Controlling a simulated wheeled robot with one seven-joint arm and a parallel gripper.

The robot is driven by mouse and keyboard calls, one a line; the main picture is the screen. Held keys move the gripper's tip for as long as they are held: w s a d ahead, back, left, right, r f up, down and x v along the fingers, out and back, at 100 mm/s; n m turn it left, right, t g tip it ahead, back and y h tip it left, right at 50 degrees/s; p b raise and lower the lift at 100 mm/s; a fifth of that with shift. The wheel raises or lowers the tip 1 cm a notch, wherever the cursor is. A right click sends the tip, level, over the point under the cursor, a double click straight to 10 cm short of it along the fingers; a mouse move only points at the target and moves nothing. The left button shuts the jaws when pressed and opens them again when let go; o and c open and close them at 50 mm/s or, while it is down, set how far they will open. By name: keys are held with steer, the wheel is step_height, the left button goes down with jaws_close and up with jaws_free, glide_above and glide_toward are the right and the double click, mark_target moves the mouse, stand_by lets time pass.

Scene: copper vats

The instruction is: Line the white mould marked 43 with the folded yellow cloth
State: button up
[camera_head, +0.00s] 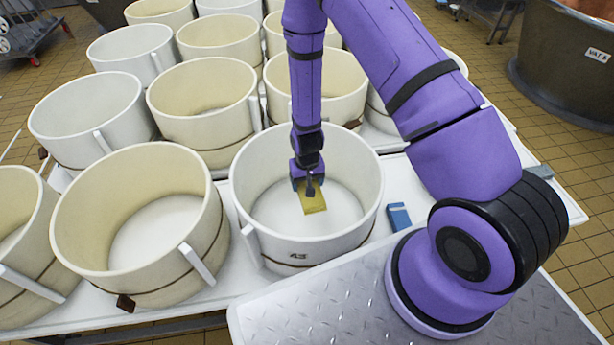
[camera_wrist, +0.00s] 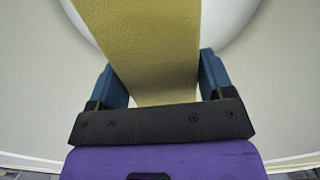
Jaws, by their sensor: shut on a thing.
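The white mould marked 43 (camera_head: 296,250) stands upright at the front of the table, with its number facing me. My gripper (camera_head: 309,187) is down inside its opening and shut on the folded yellow cloth (camera_head: 314,203). In the wrist view the cloth (camera_wrist: 150,50) runs away from between the blue fingers (camera_wrist: 155,85) as a flat strip over the pale inside of the mould. The mould's bare white floor shows around the cloth. I cannot tell whether the cloth touches the floor.
A cream mould (camera_head: 140,225) stands close on the left, and another cream mould (camera_head: 205,110) stands behind. Several more moulds fill the table. A small blue block (camera_head: 398,217) lies right of mould 43. A dark vat (camera_head: 565,65) stands at the back right.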

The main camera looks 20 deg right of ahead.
glide_toward(307, 220)
steer(key=shift+f, duration=2.75)
steer(key=shift+f, duration=0.95)
stand_by(1.1)
steer(key=o, duration=1.1)
steer(key=shift+c, duration=0.2)
step_height(307, 220, up, 11)
steer(key=shift+f, duration=0.15)
